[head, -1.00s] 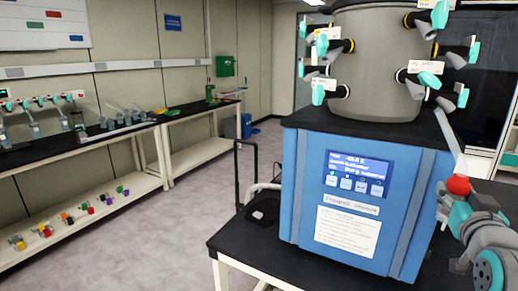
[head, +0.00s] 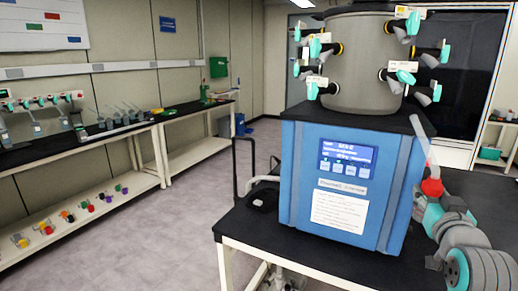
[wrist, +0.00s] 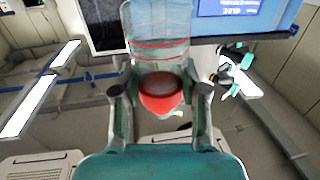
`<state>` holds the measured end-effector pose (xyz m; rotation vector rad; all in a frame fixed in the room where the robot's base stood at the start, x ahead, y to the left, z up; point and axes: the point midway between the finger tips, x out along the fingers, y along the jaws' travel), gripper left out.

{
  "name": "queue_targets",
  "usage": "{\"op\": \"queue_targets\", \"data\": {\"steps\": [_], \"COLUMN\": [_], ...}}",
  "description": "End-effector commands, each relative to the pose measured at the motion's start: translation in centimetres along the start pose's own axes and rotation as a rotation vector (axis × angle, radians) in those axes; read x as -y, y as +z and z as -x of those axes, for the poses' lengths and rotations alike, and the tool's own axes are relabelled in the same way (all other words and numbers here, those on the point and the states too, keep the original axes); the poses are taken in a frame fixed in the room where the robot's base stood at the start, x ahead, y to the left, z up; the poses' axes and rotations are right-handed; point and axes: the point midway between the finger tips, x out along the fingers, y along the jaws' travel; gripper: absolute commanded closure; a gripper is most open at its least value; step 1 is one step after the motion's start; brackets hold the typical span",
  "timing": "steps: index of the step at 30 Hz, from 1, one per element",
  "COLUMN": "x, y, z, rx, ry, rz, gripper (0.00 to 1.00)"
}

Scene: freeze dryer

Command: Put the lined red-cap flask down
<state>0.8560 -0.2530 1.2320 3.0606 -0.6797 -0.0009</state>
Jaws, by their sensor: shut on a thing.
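The red-cap flask shows in the wrist view as a clear body with red lines (wrist: 155,38) and a red cap (wrist: 160,92). My gripper (wrist: 160,105) is shut on it at the cap end, with one finger on each side. In the head view the red cap (head: 432,187) is at the right, beside the blue freeze dryer (head: 345,180). The flask's pale, tilted body rises up and left from the cap in front of the dryer's right edge. My gripper in the head view (head: 434,198) is partly hidden by its own arm links.
The dryer stands on a black-topped table (head: 250,222) and carries a grey drum (head: 362,65) ringed with teal-handled valves. A black bench (head: 75,143) runs along the left wall. Several coloured caps lie on its lower shelf (head: 60,228). Open floor (head: 185,200) lies between.

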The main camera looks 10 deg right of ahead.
Motion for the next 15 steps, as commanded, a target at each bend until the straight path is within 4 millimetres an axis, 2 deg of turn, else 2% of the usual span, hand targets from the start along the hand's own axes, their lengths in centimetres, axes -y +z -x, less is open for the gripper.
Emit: {"op": "queue_targets", "data": {"steps": [7, 11, 15], "x": [2.4, 4.2, 7.0], "y": [3.9, 7.0, 12.0], "z": [-2.3, -3.6, -4.9], "rx": [0.004, 0.007, 0.010], "ry": [-0.038, -0.066, -0.107], "rz": [0.002, 0.003, 0.005], "gripper": [0.93, 0.93, 0.93]}}
